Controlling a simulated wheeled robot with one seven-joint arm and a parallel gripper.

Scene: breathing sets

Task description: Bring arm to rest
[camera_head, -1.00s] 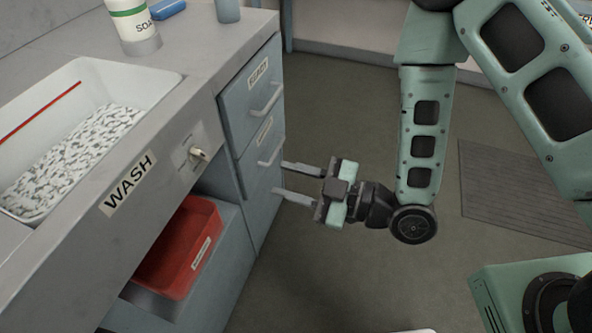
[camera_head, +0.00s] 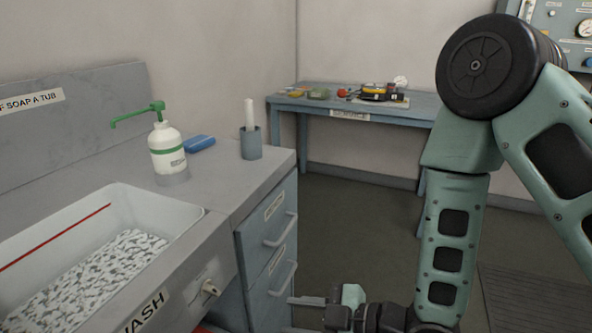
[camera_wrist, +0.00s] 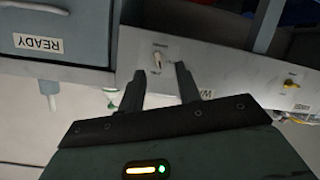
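My gripper (camera_head: 300,314) is low at the bottom edge of the head view, beside the front of the blue-grey drawer unit (camera_head: 262,255). Its lower part is cut off there. In the wrist view my gripper (camera_wrist: 161,72) has its two dark fingers apart, with nothing held between them. Behind the fingers, upside down, are a pale panel with a small knob (camera_wrist: 158,52) and a drawer front labelled READY (camera_wrist: 62,47). My arm hangs down at the right of the head view.
The wash counter carries a tub (camera_head: 190,222) of speckled bits, a soap pump bottle (camera_head: 167,150), a blue block (camera_head: 199,143) and a grey cup (camera_head: 251,145) with a white stick. A blue table (camera_head: 350,109) with small items stands at the back. The floor between is clear.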

